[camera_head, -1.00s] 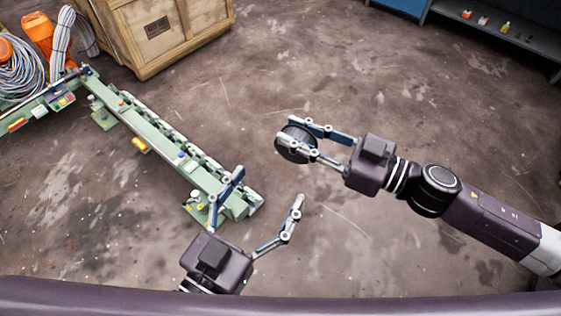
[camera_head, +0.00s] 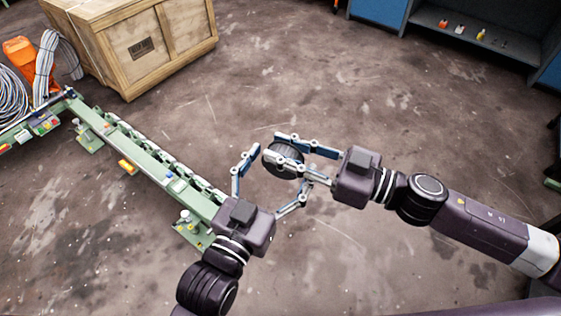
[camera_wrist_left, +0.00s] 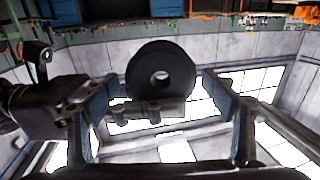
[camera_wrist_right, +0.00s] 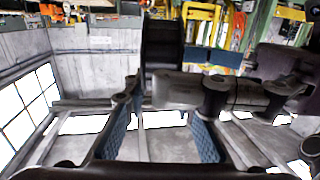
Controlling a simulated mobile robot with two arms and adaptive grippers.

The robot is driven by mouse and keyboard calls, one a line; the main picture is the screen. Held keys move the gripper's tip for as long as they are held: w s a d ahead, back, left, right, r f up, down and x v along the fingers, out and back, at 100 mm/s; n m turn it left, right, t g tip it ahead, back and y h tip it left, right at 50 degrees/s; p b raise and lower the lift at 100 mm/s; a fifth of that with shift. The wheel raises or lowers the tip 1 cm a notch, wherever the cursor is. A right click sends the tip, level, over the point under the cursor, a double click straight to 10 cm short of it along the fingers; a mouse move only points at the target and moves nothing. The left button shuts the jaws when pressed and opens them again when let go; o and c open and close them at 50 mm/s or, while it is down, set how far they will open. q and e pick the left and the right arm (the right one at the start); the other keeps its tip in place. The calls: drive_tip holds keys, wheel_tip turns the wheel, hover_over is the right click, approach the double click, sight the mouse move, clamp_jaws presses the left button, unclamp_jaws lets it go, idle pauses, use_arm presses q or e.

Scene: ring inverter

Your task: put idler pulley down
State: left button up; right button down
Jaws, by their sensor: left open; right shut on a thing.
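The idler pulley is a dark round disc (camera_head: 283,163) with a central hole, held in front of me above the floor. My right gripper (camera_head: 280,152) is shut on it from the right in the head view. In the left wrist view the pulley (camera_wrist_left: 162,80) shows face-on with its hole, between and beyond the left fingers. In the right wrist view its dark edge (camera_wrist_right: 161,45) stands upright. My left gripper (camera_head: 263,180) is open, its fingers spread just left of and below the pulley. I cannot tell whether a left finger touches it.
A green conveyor-like frame (camera_head: 150,160) runs diagonally at the left, its near end by my left gripper. A wooden crate (camera_head: 140,45) stands behind it. A blue shelf unit (camera_head: 475,50) with small bottles is at the back right. The floor between is clear.

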drive_tip(key=shift+r, duration=0.15)
use_arm(q)
drive_tip(key=c, duration=1.7)
drive_tip(key=shift+r, duration=0.15)
drive_tip(key=shift+c, duration=1.2)
use_arm(e)
drive_tip(key=c, duration=1.9)
unclamp_jaws()
drive_tip(key=o, duration=0.4)
